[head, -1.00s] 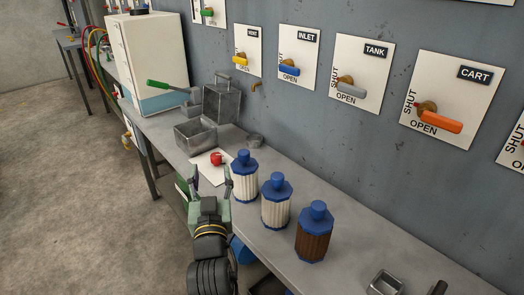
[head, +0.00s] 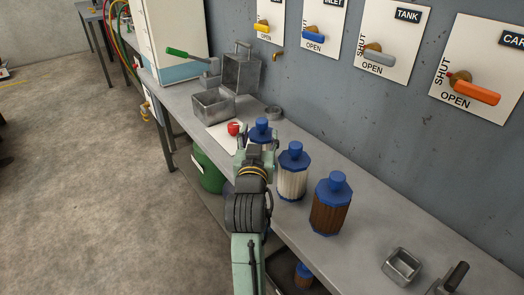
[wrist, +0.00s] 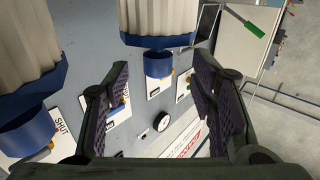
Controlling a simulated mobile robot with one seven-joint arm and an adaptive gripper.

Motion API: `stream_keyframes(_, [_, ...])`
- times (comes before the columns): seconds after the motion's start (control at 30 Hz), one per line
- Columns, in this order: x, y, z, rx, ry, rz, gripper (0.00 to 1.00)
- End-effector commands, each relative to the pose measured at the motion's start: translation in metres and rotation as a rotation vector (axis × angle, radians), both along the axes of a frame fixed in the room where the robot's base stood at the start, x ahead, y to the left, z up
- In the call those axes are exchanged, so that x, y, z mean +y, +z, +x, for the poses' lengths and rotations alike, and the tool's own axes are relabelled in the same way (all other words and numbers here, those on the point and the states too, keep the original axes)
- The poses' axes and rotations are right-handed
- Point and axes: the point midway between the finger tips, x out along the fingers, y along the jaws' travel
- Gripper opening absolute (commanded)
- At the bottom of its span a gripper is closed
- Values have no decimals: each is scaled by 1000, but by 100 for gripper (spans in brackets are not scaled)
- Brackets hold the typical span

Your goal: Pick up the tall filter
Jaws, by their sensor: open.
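Three ribbed filters with blue caps and knobs stand upright in a row on the bench. The far one (head: 261,129) shows mostly its blue top, its body hidden behind my gripper. The middle one (head: 292,178) is pale, and the nearest (head: 331,205) is brown. Their heights look similar, so I cannot tell which is the tall one. My gripper (head: 257,145) is open at the far filter, on its near-left side. In the wrist view, a pale filter (wrist: 158,20) lies beyond the open fingers (wrist: 160,80), near their gap, and another (wrist: 35,70) is at left. Nothing is held.
An open metal box (head: 213,108) and a round metal dish (head: 273,112) stand farther back. A small metal tray (head: 402,266) is at the near right. The valve wall borders the bench.

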Motion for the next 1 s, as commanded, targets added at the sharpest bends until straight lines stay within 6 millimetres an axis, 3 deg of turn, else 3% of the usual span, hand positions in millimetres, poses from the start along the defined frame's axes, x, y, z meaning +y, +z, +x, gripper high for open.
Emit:
stream_keyframes(0.4, [-7,1,49,1,0,0,51])
stream_keyframes(0.67, [-7,-1,53,-1,0,0,51])
stream_keyframes(1.0, [-7,-1,53,0,0,0,30])
